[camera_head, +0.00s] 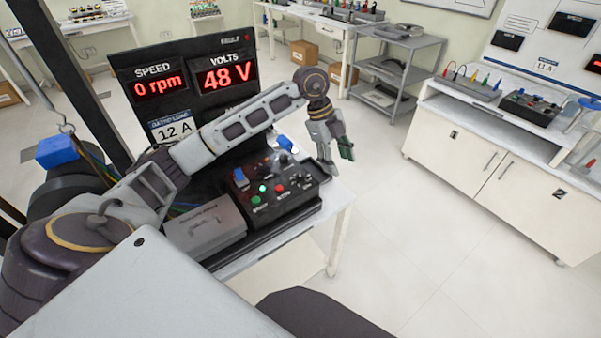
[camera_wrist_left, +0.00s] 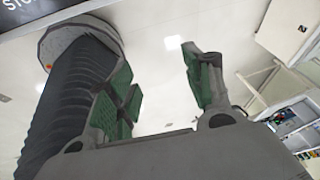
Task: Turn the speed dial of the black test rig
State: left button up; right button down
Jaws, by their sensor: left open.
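The black test rig (camera_head: 148,98) stands at the middle left of the head view. Its display reads 0 rpm, 48 V and 1.2 A. Its control box (camera_head: 262,210) has green and red buttons and blue switch parts. My left gripper (camera_head: 337,155) hangs beside the box's far right end. In the left wrist view my left gripper (camera_wrist_left: 165,90) is open, with nothing between its green pads. A black ribbed cylinder with a grey cap (camera_wrist_left: 75,85) stands close beside the left finger; I cannot tell whether it is the speed dial. My right gripper is out of view.
A grey box (camera_head: 205,232) sits on the rig's base in front. A grey shelf cart (camera_head: 395,70) and a white cabinet (camera_head: 475,150) stand beyond. The tiled floor (camera_head: 400,240) right of the rig's white table is clear.

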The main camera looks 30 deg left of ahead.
aim_at(300, 174)
pick_arm(q)
jog(key=a+r+n+y, duration=0.2)
jog(key=a+n+y, duration=0.1)
jog(key=a, duration=0.9)
jog(key=shift+s+r+n+g+y, duration=0.3)
jog(key=shift+r+g+y, duration=0.1)
jog(key=shift+y, duration=0.4)
jog(key=shift+f, duration=6.95)
jog(key=shift+c, duration=0.4)
jog(key=c, duration=1)
